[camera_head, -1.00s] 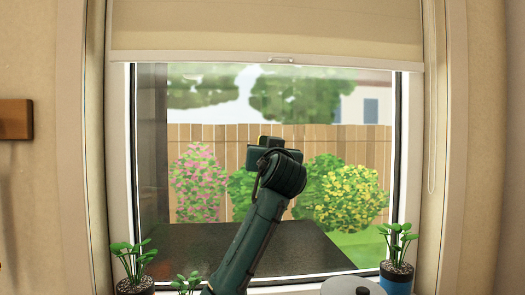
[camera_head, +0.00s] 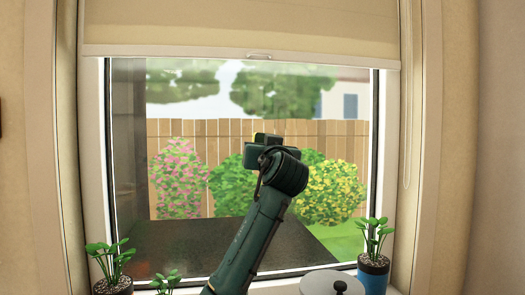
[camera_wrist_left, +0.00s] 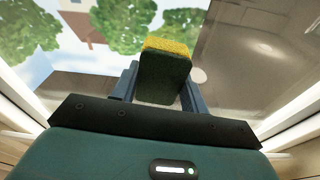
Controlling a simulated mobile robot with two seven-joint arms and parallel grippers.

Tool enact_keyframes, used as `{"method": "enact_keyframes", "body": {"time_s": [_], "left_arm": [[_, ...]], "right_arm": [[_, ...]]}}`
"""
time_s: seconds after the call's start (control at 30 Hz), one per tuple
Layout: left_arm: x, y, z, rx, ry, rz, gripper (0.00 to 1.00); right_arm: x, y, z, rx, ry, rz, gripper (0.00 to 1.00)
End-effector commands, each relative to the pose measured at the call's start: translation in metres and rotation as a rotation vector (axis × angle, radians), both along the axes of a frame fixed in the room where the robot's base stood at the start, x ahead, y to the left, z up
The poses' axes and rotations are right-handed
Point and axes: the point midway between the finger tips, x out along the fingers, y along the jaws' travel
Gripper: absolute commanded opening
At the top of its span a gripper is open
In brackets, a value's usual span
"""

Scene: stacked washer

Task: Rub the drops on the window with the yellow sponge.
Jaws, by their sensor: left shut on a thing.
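The window (camera_head: 200,110) fills the middle of the head view, its upper part covered by a pulled-down blind. I cannot make out any drops on the glass. My left gripper (camera_head: 268,147) is raised in front of the pane, right of its middle. In the left wrist view the sponge (camera_wrist_left: 165,75) has a dark green body and a yellow far face, held between the fingers of my left gripper (camera_wrist_left: 158,88). Whether the yellow face touches the glass is unclear. My right gripper is not in view.
Potted plants stand along the bottom of the window, at the left (camera_head: 112,270), beside my forearm (camera_head: 166,284) and at the right in a blue pot (camera_head: 373,265). A grey lidded pot (camera_head: 335,284) is at the lower right. The blind (camera_head: 240,25) hangs above.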

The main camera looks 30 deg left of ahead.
Motion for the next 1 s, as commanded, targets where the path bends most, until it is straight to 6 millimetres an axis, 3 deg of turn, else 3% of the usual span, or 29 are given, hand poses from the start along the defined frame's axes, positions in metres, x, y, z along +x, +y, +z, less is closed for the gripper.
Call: {"method": "enact_keyframes", "body": {"time_s": [0.43, 1.0], "left_arm": [[-0.034, -0.028, -0.001, -0.002, -0.002, -0.002, 0.26], [-0.043, -0.036, 0.000, -0.001, -0.003, -0.001, 0.26]], "right_arm": [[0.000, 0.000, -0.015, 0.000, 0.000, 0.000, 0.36], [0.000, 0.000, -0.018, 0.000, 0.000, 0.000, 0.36]]}}
